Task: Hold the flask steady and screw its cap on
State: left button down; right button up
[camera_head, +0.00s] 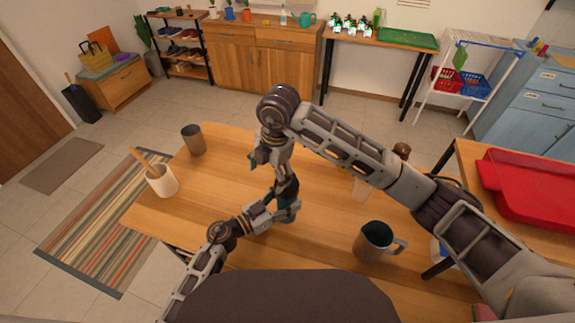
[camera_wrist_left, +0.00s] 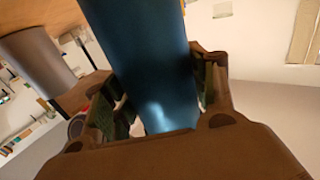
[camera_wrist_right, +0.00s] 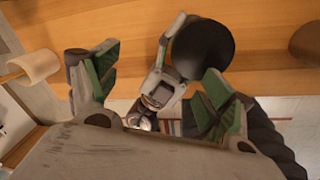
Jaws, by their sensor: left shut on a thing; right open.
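The flask (camera_head: 287,215) is a blue cylinder standing near the middle of the wooden table, largely hidden by my grippers in the head view. My left gripper (camera_head: 270,212) is shut around its side. The left wrist view shows the blue body (camera_wrist_left: 150,60) between the green pads. My right gripper (camera_head: 287,190) is above the flask, pointing down. In the right wrist view its fingers (camera_wrist_right: 160,72) are spread and empty. A round black cap (camera_wrist_right: 202,48) shows beyond them, apart from the pads. I cannot tell whether it is seated on the flask.
A metal tumbler (camera_head: 194,141) and a white crock (camera_head: 162,182) with a wooden utensil stand at the left. A metal pitcher (camera_head: 374,244) stands at the right front. A red tray (camera_head: 530,188) lies on the right counter.

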jog(key=n, duration=0.4)
jog(key=d+r+n, duration=0.1)
jog(key=n, duration=0.4)
jog(key=d+n, duration=0.1)
jog(key=n, duration=0.4)
jog(key=shift+s+r+h, duration=0.15)
jog(key=shift+r+h, duration=0.25)
jog(key=n, duration=0.4)
jog(key=d+n, duration=0.1)
jog(key=n, duration=0.1)
jog(key=shift+d+r+n, duration=0.1)
jog(key=shift+r+n, duration=0.2)
jog(key=shift+r, duration=0.1)
jog(key=n, duration=0.2)
jog(key=d+n, duration=0.1)
jog(key=n, duration=0.3)
jog(key=shift+s+d+r+n+h, duration=0.1)
jog(key=shift+d+r+n+h, duration=0.2)
jog(key=shift+r+h, duration=0.1)
send_over(287, 204)
jog(key=w, duration=0.3)
jog(key=shift+w+d+f, duration=0.1)
jog(key=shift+f, duration=3.9)
